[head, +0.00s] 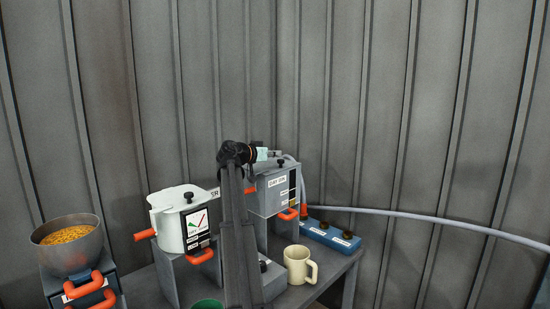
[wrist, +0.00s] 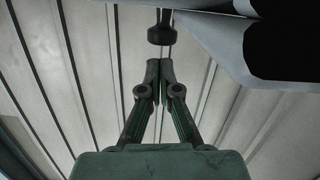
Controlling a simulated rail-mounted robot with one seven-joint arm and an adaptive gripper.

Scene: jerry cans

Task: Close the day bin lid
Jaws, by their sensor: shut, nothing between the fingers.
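The day bin (head: 272,197) is a grey box with a white label in the head view. It stands on the table behind my raised arm, which hides its left side. A dark knob (head: 281,162) shows at its top; how far the lid stands open is too small to tell. My gripper (head: 274,154) is just above the bin's top, near the knob. In the wrist view my gripper (wrist: 160,78) is shut and empty. A dark knob (wrist: 160,28) lies just beyond the fingertips, apart from them in the picture. A blue-grey panel with dark openings (wrist: 222,45) fills the upper right.
A white lidded pot (head: 178,222) with orange handles stands left of my arm. A bowl of orange grain (head: 68,245) sits further left. A cream mug (head: 299,265) and a blue switch box (head: 330,236) are at the right. A grey hose (head: 420,219) runs along the wall.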

